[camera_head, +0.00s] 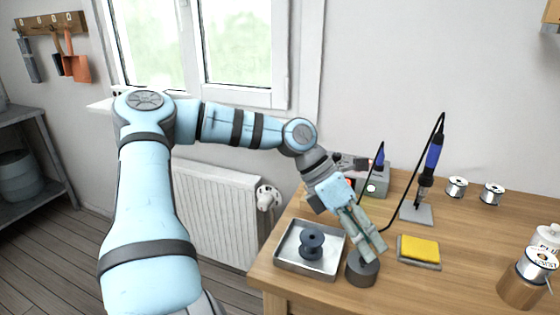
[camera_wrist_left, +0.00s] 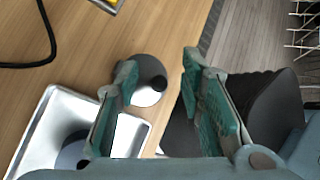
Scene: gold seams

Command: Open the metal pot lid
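A small dark grey round metal pot (camera_head: 361,272) stands on the wooden table near its front edge. My left gripper (camera_head: 371,252) is just above the pot in the head view and hides part of the lid. In the left wrist view the fingers of my left gripper (camera_wrist_left: 158,72) are apart, with the knob seen between them and nothing held. Whether a finger touches the knob I cannot tell. My right gripper is not in view.
A metal tray (camera_head: 282,262) with a dark spool (camera_head: 312,241) is left of the pot. A yellow sponge (camera_head: 419,248) lies right of it. Behind are a soldering iron (camera_head: 431,165) and a grey station (camera_head: 377,185) with a black cable.

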